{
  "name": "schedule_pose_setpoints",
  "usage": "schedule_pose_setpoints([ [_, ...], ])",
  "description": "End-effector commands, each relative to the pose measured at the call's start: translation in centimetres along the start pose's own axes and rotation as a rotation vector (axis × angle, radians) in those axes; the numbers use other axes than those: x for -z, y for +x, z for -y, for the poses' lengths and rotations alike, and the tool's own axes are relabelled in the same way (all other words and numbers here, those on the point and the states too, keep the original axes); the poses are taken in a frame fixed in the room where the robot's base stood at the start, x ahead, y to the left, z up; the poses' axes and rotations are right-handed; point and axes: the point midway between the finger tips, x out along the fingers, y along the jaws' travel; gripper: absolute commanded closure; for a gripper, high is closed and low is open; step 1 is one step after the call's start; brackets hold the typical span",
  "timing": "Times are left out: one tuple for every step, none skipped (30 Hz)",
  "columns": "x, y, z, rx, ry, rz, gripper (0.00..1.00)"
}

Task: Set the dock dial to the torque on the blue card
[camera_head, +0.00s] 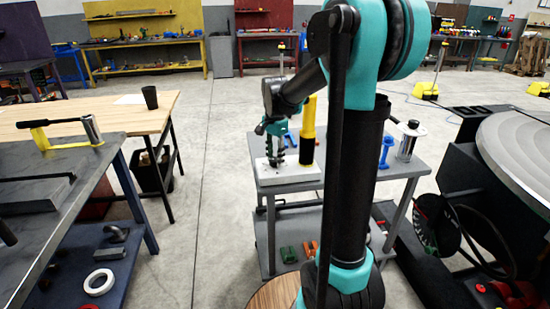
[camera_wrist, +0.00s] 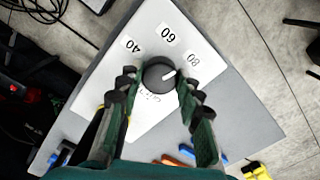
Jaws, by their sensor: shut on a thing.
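In the wrist view the black dial knob (camera_wrist: 155,76) sits on a white plate (camera_wrist: 218,78) with labels 40 (camera_wrist: 132,44), 60 (camera_wrist: 167,35) and 80 (camera_wrist: 193,60). Its white pointer mark is turned to the right and slightly up, toward the 80 label. My gripper (camera_wrist: 157,88) has one finger on each side of the knob and is shut on it. In the head view my gripper (camera_head: 277,150) points down over the white plate (camera_head: 273,177) on a grey cart. I cannot make out a blue card in either view.
A blue item (camera_head: 386,151) and a metal cylinder (camera_head: 407,141) stand farther right. A large round table (camera_head: 520,145) is at the right, benches at the left.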

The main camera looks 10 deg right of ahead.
Motion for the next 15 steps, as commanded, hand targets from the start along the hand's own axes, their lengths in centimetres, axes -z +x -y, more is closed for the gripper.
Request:
schedule_pose_setpoints([
  [0.03,-0.03,0.05,0.001,0.033,-0.001,0.94],
  [0.03,-0.03,0.05,0.001,0.055,-0.001,0.94],
  [0.03,-0.03,0.05,0.001,0.081,-0.001,0.94],
  [0.03,-0.03,0.05,0.001,0.1,-0.001,0.94],
  [0.03,-0.03,0.05,0.001,0.118,-0.001,0.94],
  [0.03,-0.03,0.05,0.001,0.14,-0.001,0.94],
  [0.03,-0.03,0.05,0.001,0.155,-0.001,0.94],
  [0.03,-0.03,0.05,0.001,0.169,-0.001,0.94],
  [0.03,-0.03,0.05,0.001,0.186,-0.001,0.94],
  [0.03,-0.03,0.05,0.001,0.198,-0.001,0.94],
  [0.03,-0.03,0.05,0.001,0.209,-0.001,0.94],
  [0.03,-0.03,0.05,0.001,0.221,0.0,0.94],
  [0.03,-0.03,0.05,0.001,0.229,0.0,0.94],
  [0.03,-0.03,0.05,0.001,0.237,0.0,0.94],
  [0.03,-0.03,0.05,0.001,0.244,0.0,0.94],
])
